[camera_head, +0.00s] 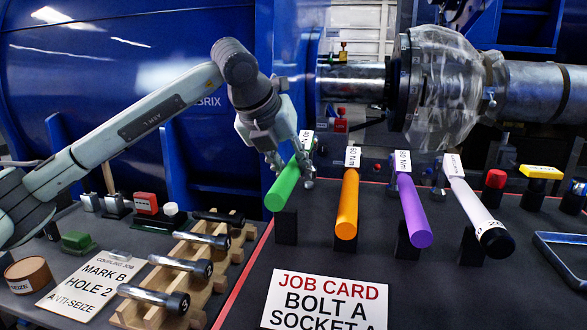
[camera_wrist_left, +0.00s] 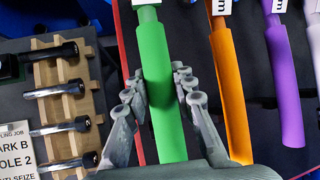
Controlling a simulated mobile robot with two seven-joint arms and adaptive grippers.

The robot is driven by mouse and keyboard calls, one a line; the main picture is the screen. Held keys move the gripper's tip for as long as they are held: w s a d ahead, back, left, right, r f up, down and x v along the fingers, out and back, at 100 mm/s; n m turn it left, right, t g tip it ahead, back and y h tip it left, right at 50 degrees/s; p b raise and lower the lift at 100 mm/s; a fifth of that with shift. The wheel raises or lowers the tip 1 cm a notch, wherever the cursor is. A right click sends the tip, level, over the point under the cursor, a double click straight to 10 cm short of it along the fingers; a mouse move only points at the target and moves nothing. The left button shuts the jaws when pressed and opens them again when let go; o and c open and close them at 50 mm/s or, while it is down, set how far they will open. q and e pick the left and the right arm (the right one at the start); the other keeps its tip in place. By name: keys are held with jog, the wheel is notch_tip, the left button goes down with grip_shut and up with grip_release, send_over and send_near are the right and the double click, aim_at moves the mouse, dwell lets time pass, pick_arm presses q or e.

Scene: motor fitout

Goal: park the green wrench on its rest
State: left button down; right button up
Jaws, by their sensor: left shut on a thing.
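The green wrench (camera_head: 284,186) is at the left end of a row of wrenches, with a white label at its far end. My left gripper (camera_head: 288,168) is shut around its green handle. In the left wrist view the fingers (camera_wrist_left: 152,95) lie on both sides of the green wrench (camera_wrist_left: 157,60). A black rest block (camera_head: 286,228) stands below the near end of the handle. I cannot tell whether the handle touches it. My right gripper is not in view.
An orange wrench (camera_head: 347,205), a purple wrench (camera_head: 412,208) and a white wrench (camera_head: 474,205) lie to the right on black supports. A job card (camera_head: 325,300) lies in front.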

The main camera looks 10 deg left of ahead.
pick_arm(q)
jog(key=shift+r+b, duration=0.2)
jog(key=shift+b, duration=0.45)
dwell(1.3)
jog(key=shift+f+b, duration=1.5)
jog(key=shift+f, duration=0.15)
jog(key=c, duration=1.3)
grip_release()
jog(key=shift+r, duration=0.1)
jog(key=shift+o, duration=0.6)
jog(key=shift+s+f, duration=0.1)
jog(key=shift+f, duration=0.1)
jog(key=v, duration=1.2)
jog(key=shift+r, duration=0.1)
